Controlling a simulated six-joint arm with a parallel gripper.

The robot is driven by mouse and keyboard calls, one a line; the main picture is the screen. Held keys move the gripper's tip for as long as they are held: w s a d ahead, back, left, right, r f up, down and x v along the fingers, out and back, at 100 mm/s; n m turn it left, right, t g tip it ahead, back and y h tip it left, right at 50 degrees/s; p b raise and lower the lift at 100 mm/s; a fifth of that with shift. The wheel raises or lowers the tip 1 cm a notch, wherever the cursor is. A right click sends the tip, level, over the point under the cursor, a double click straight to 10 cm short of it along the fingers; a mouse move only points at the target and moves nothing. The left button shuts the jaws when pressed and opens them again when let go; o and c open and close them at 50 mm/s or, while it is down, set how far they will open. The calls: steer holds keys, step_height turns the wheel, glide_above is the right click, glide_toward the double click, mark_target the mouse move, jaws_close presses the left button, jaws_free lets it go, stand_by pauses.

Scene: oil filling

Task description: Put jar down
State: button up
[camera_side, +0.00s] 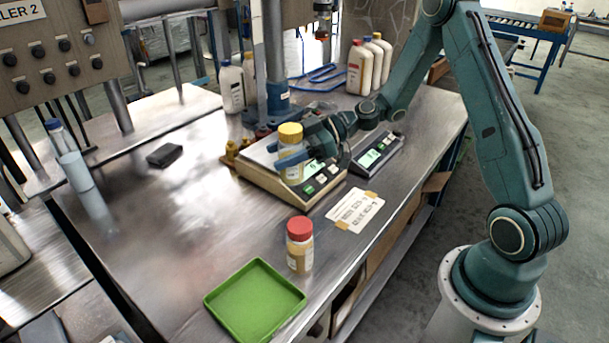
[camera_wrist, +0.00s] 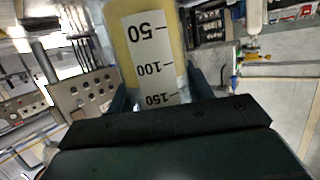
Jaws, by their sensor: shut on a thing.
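A jar with a yellow lid (camera_side: 290,134) is upright at the scale in the middle of the table. My gripper (camera_side: 291,160) is shut on this jar from the right side. In the wrist view the jar (camera_wrist: 148,50) fills the upper middle, with marks 50, 100 and 150 on its label. The gripper's fingers (camera_wrist: 157,98) lie on both sides of it. The jar's bottom is at or just above the scale (camera_side: 262,182); I cannot tell if it touches the plate.
A red-lidded jar (camera_side: 300,245) stands near the front edge, behind a green tray (camera_side: 255,297). White bottles (camera_side: 369,66) stand at the back. The table's left middle is mostly clear.

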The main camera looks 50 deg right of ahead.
step_height(320, 180, down, 10)
steer(key=shift+r, duration=0.2)
stand_by(0.3)
steer(key=shift+f, duration=1.9)
steer(key=shift+f, duration=0.1)
steer(key=o, duration=1.1)
steer(key=shift+o, duration=0.2)
steer(key=v, duration=1.2)
